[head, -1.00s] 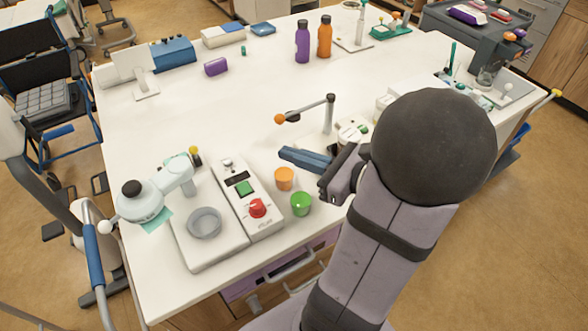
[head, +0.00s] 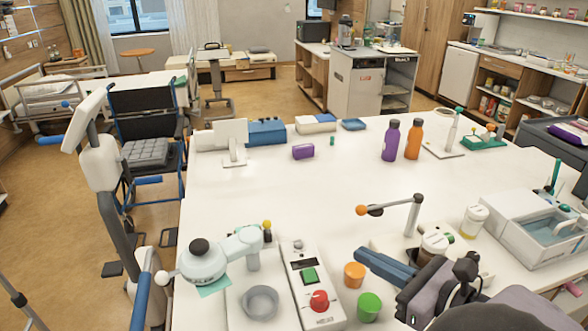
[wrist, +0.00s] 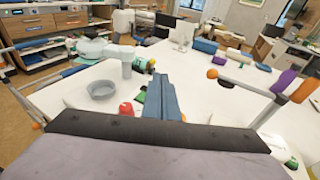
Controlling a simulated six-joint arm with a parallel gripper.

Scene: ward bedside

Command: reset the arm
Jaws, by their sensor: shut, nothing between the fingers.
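My gripper (head: 364,255) has blue fingers that lie together with nothing between them. The height of the fingers above the table is hard to tell.
A jointed stand with an orange ball (head: 361,210) rises close behind my gripper. A brown jar (head: 434,246) and a white basin (head: 535,230) are to its right. Purple (head: 390,142) and orange (head: 413,140) bottles stand farther back. The table's middle is clear.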

